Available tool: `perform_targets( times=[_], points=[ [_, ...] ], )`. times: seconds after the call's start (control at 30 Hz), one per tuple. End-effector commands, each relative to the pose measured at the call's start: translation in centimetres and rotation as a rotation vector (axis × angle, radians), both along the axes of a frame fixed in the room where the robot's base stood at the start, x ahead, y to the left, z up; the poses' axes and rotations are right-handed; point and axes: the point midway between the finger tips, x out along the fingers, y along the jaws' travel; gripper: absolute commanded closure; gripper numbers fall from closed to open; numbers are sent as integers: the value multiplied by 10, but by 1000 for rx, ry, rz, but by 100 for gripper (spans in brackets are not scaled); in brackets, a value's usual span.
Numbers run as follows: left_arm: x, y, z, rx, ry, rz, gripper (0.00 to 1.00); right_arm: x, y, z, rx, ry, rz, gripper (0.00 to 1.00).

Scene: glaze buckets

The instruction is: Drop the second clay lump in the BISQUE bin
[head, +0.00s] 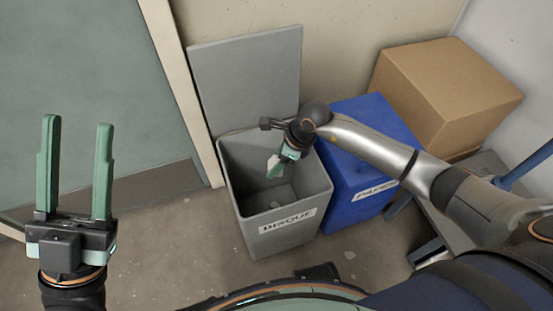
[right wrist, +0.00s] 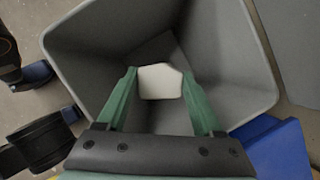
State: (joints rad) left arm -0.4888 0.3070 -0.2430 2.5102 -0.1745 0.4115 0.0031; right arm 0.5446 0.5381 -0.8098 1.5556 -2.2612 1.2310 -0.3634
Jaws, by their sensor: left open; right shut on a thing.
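The grey BISQUE bin (head: 245,220) stands on the floor with its label facing me and its top open. My right gripper (head: 276,165) points down into the bin's mouth. It is shut on a pale clay lump (right wrist: 160,82), which shows between the fingertips in the right wrist view, with the bin's inner walls around it. In the head view the lump is mostly hidden by the fingers. A dim grey shape (head: 284,195) shows low inside the bin; I cannot tell what it is. My left gripper (head: 78,125) is open and empty, left of the bin.
The bin's grey lid (head: 248,75) stands raised against the wall. A blue PAPER bin (head: 350,205) stands close on the right, under my right arm. A cardboard box (head: 445,90) is behind it. The floor left of the bin is clear.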

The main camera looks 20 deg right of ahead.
Motion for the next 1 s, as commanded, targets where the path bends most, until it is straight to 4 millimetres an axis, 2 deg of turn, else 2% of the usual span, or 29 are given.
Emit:
perform_targets(
  times=[0.13, 0.17, 0.4, 0.73, 0.87, 1.0],
  points=[
    [0, 0, 1, -1, 0, -1, 50, 0, 0, 1, 1, -1, 0, 90],
    [0, 0, 1, -1, 0, -1, 50, 0, 0, 1, 1, -1, 0, 29],
    [0, 0, 1, 1, 0, -1, 50, 0, 0, 1, 1, -1, 0, 2],
    [0, 0, 4, 3, -2, 0, 50, -1, -1, 6, 0, 0, 1, 0],
    [-1, -1, 13, 10, -10, 4, 50, -4, -8, 24, -1, -2, 0, 0],
    [-2, 0, 27, 21, -25, 12, 50, -10, -18, 53, -1, -2, 1, 0]
  ],
)
